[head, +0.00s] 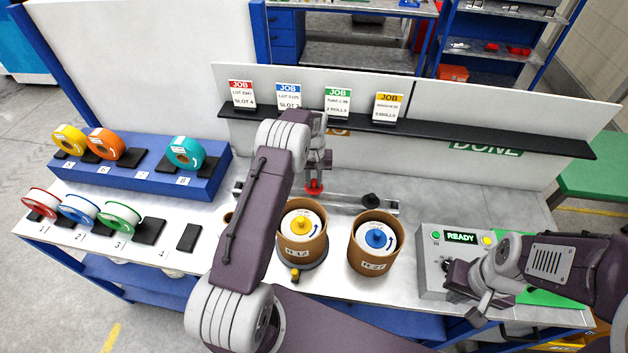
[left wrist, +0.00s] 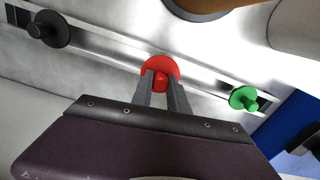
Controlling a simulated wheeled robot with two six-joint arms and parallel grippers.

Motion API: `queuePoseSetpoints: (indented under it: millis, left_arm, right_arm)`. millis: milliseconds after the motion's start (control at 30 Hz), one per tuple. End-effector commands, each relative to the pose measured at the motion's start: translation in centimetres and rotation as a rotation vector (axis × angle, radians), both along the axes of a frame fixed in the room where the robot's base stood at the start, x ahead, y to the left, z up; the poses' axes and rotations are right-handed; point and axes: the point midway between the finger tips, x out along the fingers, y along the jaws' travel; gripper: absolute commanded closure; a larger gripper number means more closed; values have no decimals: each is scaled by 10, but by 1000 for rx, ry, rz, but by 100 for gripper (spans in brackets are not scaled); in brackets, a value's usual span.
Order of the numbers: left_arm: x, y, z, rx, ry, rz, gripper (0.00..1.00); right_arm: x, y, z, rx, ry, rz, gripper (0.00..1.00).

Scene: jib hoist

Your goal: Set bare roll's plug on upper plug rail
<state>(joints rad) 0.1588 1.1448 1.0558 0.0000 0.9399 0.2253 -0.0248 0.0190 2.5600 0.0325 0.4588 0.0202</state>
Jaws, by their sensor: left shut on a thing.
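My left gripper (head: 315,183) points down over the plug rail (head: 342,203) behind the rolls. It is shut on a red plug (head: 314,188), which also shows between the fingers in the left wrist view (left wrist: 160,72). The red plug's flange is at the rail, but I cannot tell whether it is seated or just above. A black plug (head: 371,200) and a green plug (left wrist: 243,97) are on the rail at either side; my arm hides the green one in the head view. My right gripper (head: 481,304) is by the control box; its jaws are unclear.
Roll R-12 (head: 294,251) and roll R-27 (head: 367,266) stand in front of the rail. Another brown roll (head: 228,217) is mostly behind my left arm. The control box (head: 432,266) reads READY. Coloured tape rolls stand at left; job cards line the shelf (head: 460,135).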

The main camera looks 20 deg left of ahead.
Motion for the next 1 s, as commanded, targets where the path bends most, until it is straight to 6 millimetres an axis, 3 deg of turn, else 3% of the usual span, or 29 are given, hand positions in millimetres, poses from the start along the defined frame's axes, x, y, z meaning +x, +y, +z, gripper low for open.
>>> queuePoseSetpoints:
  millis: [367, 1000]
  left_arm:
    - [0, 0, -2, 0, 0, 0, 100]
    - [0, 0, -26, 0, 1, 0, 100]
  right_arm:
    - [0, 0, -1, 0, 0, 0, 100]
    - [0, 0, -19, 0, 0, 0, 100]
